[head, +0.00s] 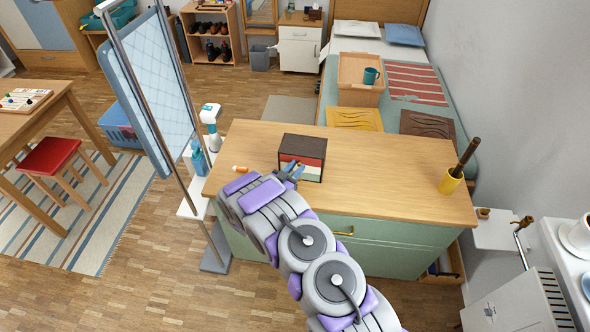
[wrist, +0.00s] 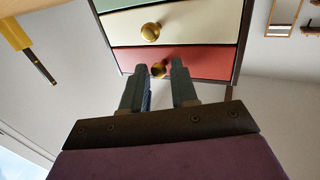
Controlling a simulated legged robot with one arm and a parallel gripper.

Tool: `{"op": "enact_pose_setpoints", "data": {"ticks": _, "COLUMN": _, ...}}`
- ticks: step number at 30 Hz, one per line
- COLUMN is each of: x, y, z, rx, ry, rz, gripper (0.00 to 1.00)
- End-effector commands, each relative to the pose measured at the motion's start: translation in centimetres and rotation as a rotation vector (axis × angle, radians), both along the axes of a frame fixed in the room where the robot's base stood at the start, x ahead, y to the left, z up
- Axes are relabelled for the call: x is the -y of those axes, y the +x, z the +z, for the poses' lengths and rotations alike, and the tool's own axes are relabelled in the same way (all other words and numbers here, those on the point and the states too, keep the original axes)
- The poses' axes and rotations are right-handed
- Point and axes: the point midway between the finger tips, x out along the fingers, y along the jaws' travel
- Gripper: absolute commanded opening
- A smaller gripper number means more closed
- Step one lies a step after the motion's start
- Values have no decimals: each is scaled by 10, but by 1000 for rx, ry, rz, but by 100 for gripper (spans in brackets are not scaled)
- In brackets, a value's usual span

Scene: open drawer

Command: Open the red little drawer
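A small dark brown drawer box (head: 303,143) stands on the wooden cabinet top in the head view. Its red drawer (head: 313,162) is the one nearest the box's top, above a pale drawer, and looks shut. In the wrist view, which appears upside down, the red drawer (wrist: 205,60) lies below the cream drawer (wrist: 180,25). Its gold knob (wrist: 158,70) shows between my gripper's fingertips. My gripper (wrist: 157,75) is open, one finger to each side of the knob. I cannot tell whether they touch it. In the head view my gripper (head: 291,171) is in front of the box.
The wooden cabinet top (head: 385,165) is clear right of the box, up to a yellow cup (head: 451,181) with a dark stick in it. A small orange item (head: 241,169) lies to the left. A tilted board on metal posts (head: 147,85) stands left of the cabinet.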

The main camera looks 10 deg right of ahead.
Motion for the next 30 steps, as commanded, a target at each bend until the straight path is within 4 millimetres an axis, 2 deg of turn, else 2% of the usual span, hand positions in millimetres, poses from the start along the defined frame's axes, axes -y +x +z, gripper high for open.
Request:
{"op": "enact_pose_setpoints", "data": {"ticks": 5, "x": 0, "y": 0, "z": 0, "rx": 0, "ry": 0, "rz": 0, "gripper": 26}}
{"op": "enact_pose_setpoints", "data": {"ticks": 13, "x": 0, "y": 0, "z": 0, "rx": 1, "ry": 0, "rz": 0, "gripper": 0}}
{"op": "enact_pose_setpoints", "data": {"ticks": 26, "x": -1, "y": 0, "z": 0, "rx": 1, "ry": 0, "rz": 2, "gripper": 0}}
{"op": "enact_pose_setpoints", "data": {"ticks": 30, "x": -7, "y": -11, "z": 2, "rx": -1, "ry": 0, "rz": 3, "gripper": 0}}
